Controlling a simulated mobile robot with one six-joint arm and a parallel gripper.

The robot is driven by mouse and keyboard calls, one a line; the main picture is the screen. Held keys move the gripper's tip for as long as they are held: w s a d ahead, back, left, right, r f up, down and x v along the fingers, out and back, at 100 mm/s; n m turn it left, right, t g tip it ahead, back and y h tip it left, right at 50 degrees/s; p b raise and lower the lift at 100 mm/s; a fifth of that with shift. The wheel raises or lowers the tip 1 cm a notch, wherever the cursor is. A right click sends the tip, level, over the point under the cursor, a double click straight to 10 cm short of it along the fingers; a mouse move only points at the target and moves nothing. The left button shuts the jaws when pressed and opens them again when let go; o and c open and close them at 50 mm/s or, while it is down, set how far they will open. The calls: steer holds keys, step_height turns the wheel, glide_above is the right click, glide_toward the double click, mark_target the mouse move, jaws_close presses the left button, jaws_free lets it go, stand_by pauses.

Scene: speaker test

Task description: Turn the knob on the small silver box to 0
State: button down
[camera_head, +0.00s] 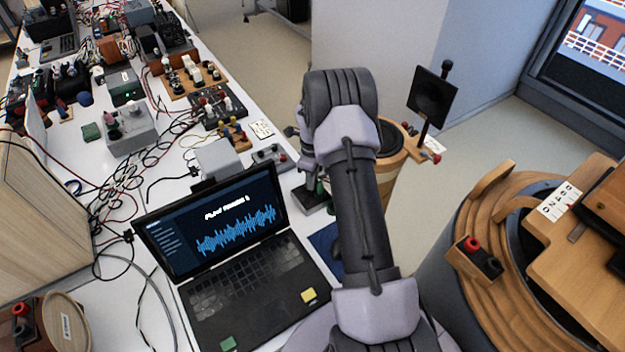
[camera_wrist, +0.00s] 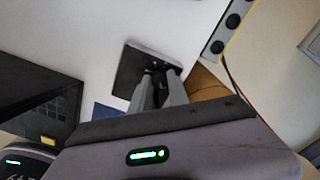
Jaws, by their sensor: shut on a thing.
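In the wrist view, my gripper (camera_wrist: 155,75) reaches onto a small square box (camera_wrist: 140,72) with a dark face and a paler edge. Its fingers are nearly together, closed on a small dark part (camera_wrist: 155,67) at the box's face. The fingers hide most of that part, and I cannot read any marks or setting. In the head view, a dark square base (camera_head: 313,196) shows beside my arm, which hides the fingertips. A plain silver-grey box (camera_head: 217,159) stands behind the laptop; I see no knob on it. I cannot tell for certain which box the task names.
An open laptop (camera_head: 245,285) with a waveform on its screen stands in front, left of my arm. A grey box with knobs (camera_head: 132,130), cables and other devices crowd the table. A round wooden piece (camera_head: 490,230) stands at right. A blue mat (camera_head: 327,243) lies by the laptop.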

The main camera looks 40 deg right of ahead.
steer(key=shift+n, duration=0.9)
steer(key=c, duration=1.3)
jaws_free()
steer(key=shift+o, duration=0.2)
steer(key=shift+r, duration=0.15)
step_height(320, 180, up, 17)
steer(key=p, duration=0.4)
steer(key=shift+p, duration=0.4)
steer(key=shift+r, duration=0.1)
